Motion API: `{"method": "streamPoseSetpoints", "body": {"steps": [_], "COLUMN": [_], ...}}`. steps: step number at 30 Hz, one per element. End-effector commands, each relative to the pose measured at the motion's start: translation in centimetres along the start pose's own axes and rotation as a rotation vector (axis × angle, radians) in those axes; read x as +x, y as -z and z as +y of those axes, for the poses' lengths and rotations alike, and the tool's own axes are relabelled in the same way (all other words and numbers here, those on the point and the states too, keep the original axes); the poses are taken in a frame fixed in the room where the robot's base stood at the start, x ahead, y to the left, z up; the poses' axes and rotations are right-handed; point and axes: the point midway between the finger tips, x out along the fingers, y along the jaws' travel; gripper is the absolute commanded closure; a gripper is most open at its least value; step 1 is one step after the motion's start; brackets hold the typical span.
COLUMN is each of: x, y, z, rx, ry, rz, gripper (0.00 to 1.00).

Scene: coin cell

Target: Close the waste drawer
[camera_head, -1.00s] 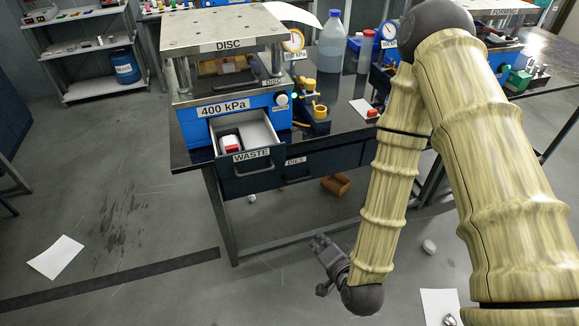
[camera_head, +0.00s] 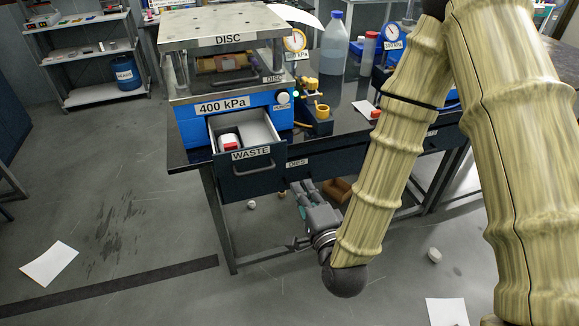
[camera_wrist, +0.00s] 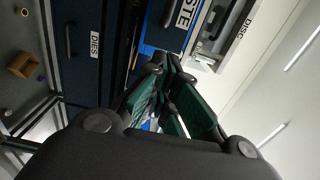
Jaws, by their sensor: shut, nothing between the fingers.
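The waste drawer (camera_head: 252,168) is pulled open at the left end of the bench, below the blue 400 kPa press. Its dark front carries a WASTE label and a bar handle. A red and white item lies inside it. In the wrist view, part of the drawer front (camera_wrist: 185,18) with its label shows beyond the fingers. My gripper (camera_head: 304,187) is below and to the right of the drawer front, pointing up towards it, apart from the handle in the head view. Its green-padded fingers (camera_wrist: 165,70) are shut and empty.
The shut DIES drawer (camera_head: 325,160) is right of the waste drawer. A brown container (camera_head: 338,190) lies on the floor under the bench. A bottle (camera_head: 332,45) and gauges stand on the bench top.

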Motion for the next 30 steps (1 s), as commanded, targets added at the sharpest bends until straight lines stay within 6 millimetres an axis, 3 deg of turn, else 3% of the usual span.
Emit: {"method": "streamPoseSetpoints", "body": {"steps": [18, 30], "x": [2.5, 8.6], "y": [0.0, -0.1], "z": [0.3, -0.2], "rx": [0.000, -0.002], "ry": [0.002, 0.001], "rz": [0.000, -0.001], "gripper": [1.00, 1.00]}}
